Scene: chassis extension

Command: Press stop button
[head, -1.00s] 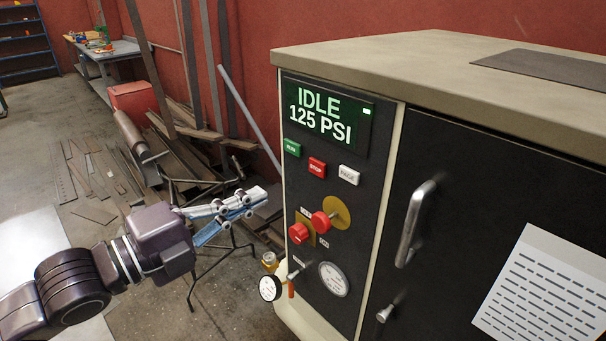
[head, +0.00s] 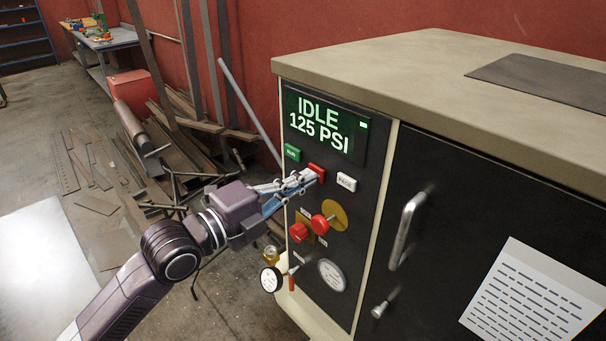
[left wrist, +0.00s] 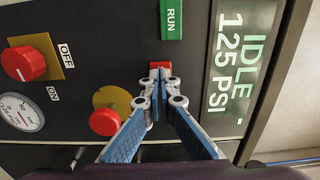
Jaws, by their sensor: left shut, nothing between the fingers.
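The red stop button (head: 317,170) sits on the black control panel, between the green RUN button (head: 292,152) and the white PAGE button (head: 347,181). My left gripper (head: 310,180) is shut and empty, with its tips at the stop button. In the left wrist view the closed fingertips (left wrist: 160,82) cover most of the red stop button (left wrist: 160,66), so I cannot tell whether they touch it. The display (head: 325,125) reads IDLE, 125 PSI. My right gripper is not in view.
Two red knobs (head: 320,223) on yellow plates and a gauge (head: 331,275) sit below the buttons. A door with a metal handle (head: 408,230) is to the right. Scrap metal and wood (head: 165,165) lie on the floor behind my left arm.

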